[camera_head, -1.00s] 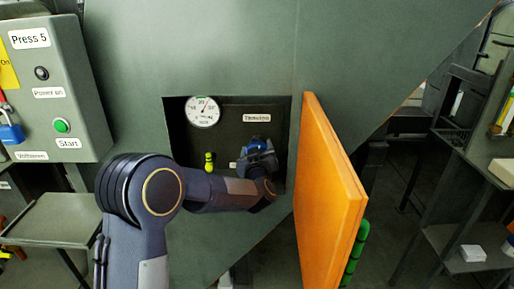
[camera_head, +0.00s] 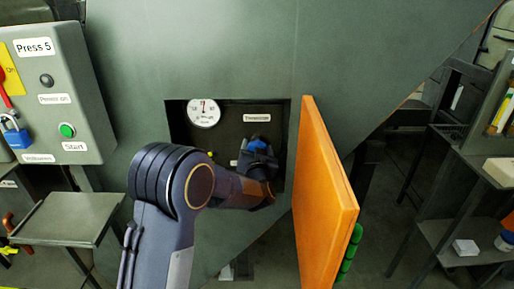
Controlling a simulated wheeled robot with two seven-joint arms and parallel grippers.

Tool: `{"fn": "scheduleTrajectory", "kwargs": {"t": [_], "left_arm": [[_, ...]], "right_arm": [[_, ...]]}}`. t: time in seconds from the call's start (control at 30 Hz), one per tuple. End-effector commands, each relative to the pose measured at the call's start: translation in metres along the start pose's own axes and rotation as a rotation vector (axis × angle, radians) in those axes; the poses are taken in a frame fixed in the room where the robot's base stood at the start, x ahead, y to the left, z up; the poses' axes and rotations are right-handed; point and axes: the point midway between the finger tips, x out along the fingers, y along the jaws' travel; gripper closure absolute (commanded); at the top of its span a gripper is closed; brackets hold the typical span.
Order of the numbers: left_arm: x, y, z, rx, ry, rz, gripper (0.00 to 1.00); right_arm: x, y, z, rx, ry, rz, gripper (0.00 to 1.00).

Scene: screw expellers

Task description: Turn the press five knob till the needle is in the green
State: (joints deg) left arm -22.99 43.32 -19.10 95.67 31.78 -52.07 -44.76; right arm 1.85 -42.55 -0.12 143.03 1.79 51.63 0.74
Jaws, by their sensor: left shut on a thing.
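The press five recess (camera_head: 236,105) is a dark opening in the green-grey machine wall. A round white gauge (camera_head: 203,113) sits at its upper left. The gauge's dark needle points about straight up; any green band is too small to make out. A label (camera_head: 257,118) is at the upper right. My left gripper (camera_head: 258,151) reaches into the recess below this label. It is shut on the blue knob (camera_head: 258,143), which is largely hidden by the gripper. My right gripper is not in view.
An orange door (camera_head: 322,195) stands open right of the recess. The Press 5 control box (camera_head: 88,85), with a green start button (camera_head: 67,130) and a blue padlock (camera_head: 15,133), is at left. A small grey table (camera_head: 70,218) stands below it. Shelving (camera_head: 465,205) is at right.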

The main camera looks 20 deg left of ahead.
Motion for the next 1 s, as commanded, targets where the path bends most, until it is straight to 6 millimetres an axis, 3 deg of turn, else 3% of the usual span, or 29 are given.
{"fn": "scheduleTrajectory", "kwargs": {"t": [0.43, 0.47, 0.6, 0.87, 1.0], "left_arm": [[-0.0003, 0.0002, 0.0008, 0.011, -0.001, 0.000, 0.61], [-0.0003, 0.0002, 0.0008, 0.011, -0.001, 0.000, 0.36], [-0.0002, 0.0002, 0.0006, 0.011, -0.001, 0.000, 0.17], [-0.0004, 0.0002, 0.0003, 0.010, 0.000, 0.000, 0.16], [-0.0098, 0.0010, 0.0002, 0.009, 0.000, 0.002, 0.16]], "right_arm": [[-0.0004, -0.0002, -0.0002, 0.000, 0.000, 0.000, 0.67], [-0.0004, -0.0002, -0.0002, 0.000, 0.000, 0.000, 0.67], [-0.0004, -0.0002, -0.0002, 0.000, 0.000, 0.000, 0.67], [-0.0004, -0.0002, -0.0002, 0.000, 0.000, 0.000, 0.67], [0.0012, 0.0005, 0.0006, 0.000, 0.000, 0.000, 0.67]]}}
